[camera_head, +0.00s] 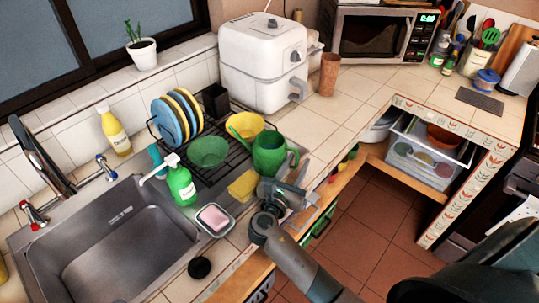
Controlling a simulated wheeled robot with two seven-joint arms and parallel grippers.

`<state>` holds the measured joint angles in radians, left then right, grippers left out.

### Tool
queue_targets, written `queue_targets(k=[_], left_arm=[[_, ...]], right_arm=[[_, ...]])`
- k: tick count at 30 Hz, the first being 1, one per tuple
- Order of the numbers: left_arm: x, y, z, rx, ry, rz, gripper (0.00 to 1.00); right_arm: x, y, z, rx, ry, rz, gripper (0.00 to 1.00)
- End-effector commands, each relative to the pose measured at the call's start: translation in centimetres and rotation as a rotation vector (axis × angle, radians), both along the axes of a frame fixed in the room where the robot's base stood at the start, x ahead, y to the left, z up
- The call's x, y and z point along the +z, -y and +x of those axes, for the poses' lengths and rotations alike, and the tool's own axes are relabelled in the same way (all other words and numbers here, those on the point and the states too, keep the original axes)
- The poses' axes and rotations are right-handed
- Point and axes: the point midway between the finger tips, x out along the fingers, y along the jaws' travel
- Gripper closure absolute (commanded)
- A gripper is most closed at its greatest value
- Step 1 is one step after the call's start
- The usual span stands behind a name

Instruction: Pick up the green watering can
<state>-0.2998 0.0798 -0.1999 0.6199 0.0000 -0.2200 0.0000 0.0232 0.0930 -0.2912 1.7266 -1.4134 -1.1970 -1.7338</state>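The green watering can (270,155) stands upright on the counter at the right end of the dish rack, its spout toward the left. My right gripper (308,184) is just in front of and below the can in the picture, over the counter's front edge. Its fingers look spread apart, with nothing seen between them. It overlaps the area near the can's base, and I cannot tell whether it touches the can. My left gripper is not in view.
A yellow sponge (243,186), a soap dish (215,220) and a green spray bottle (181,183) are left of the gripper. A green bowl (208,151) and yellow bowl (246,124) are by the can. A white air fryer (262,58) stands behind. Counter right of the can is clear.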

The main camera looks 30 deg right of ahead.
Motion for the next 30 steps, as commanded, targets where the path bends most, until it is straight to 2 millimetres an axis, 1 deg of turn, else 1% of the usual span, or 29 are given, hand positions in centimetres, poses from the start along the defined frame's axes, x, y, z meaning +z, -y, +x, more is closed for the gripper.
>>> queue_targets(k=[2,3,6,30], left_arm=[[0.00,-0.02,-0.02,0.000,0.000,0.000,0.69],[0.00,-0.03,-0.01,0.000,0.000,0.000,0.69],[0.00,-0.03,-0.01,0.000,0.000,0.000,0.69],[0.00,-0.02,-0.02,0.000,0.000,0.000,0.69]], right_arm=[[0.00,-0.02,-0.01,0.000,0.000,0.000,0.69],[0.00,-0.02,-0.01,0.000,0.000,0.000,0.78],[0.00,-0.03,-0.01,0.000,0.000,0.000,1.00],[0.00,-0.04,-0.01,0.001,0.000,0.000,1.00]])
